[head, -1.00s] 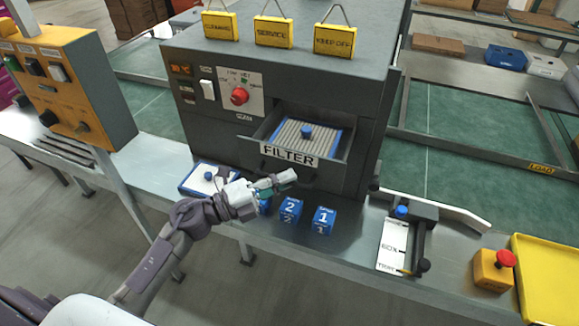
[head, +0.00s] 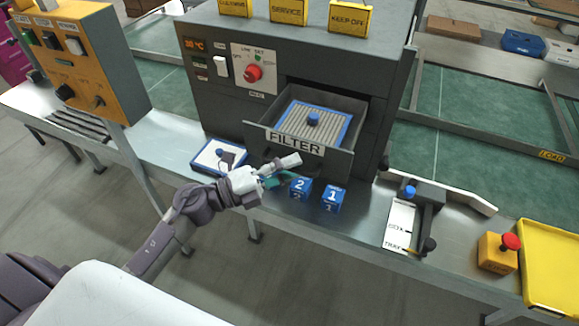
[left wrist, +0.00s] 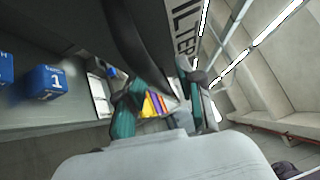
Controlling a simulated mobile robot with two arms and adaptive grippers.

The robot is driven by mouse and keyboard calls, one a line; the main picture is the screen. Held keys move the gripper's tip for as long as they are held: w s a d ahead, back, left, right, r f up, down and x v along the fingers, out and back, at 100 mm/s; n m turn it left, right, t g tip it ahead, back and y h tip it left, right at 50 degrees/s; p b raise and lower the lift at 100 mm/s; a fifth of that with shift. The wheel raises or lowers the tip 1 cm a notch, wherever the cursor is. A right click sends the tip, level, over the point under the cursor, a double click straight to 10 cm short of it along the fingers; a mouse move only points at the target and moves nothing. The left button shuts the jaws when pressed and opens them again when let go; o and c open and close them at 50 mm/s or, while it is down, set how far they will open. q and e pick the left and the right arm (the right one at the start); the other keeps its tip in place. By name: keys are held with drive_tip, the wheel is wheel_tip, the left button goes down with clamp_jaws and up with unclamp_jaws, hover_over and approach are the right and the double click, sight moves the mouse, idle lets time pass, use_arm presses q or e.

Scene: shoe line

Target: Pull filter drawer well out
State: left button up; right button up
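The filter drawer (head: 345,165), a dark grey box with a white FILTER label (head: 294,143), stands part-way out of the grey machine. A pleated filter (head: 310,128) with a blue frame and blue knob lies in it. My left gripper (head: 284,171) is at the drawer's front, below the label. My right gripper is not in view.
Blue blocks marked 2 (head: 300,187) and 1 (head: 333,199) stand on the metal bench below the drawer. A blue-edged tray (head: 215,155) lies left of them. A gauge fixture (head: 400,225), red stop button (head: 511,242) and yellow tray (head: 560,265) are to the right.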

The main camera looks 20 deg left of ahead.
use_arm(q)
drive_tip(key=shift+s, duration=0.1)
drive_tip(key=v, duration=1.2)
drive_tip(key=shift+f, duration=0.1)
drive_tip(key=w+a+f+n+t+y, duration=0.1)
drive_tip(key=a+f+n+y, duration=0.35)
drive_tip(key=f+n, duration=0.4)
drive_tip(key=w+a+f+n+t+y, duration=0.25)
drive_tip(key=f+n+y, duration=0.25)
drive_tip(key=f, duration=0.6)
drive_tip(key=s+f+n+g+y, duration=0.2)
drive_tip(key=s+f+n, duration=0.2)
drive_tip(key=f, duration=0.5)
drive_tip(key=s+f+n+g+y, duration=0.2)
drive_tip(key=s+f+n+g, duration=0.15)
drive_tip(key=f, duration=0.55)
drive_tip(key=s+d+f+n+g, duration=0.2)
drive_tip(key=s+f, duration=0.4)
drive_tip(key=s, duration=0.3)
drive_tip(key=s+d+f+n+g, duration=0.1)
drive_tip(key=s+d+f+g, duration=0.3)
drive_tip(key=s+f, duration=0.3)
drive_tip(key=s+d+f+n+g, duration=0.2)
drive_tip(key=s+f, duration=0.4)
drive_tip(key=s, duration=0.6)
drive_tip(key=shift+d+f+n+g+y, duration=0.2)
drive_tip(key=shift+d+n+g+y, duration=0.15)
drive_tip(key=shift+d+g, duration=0.55)
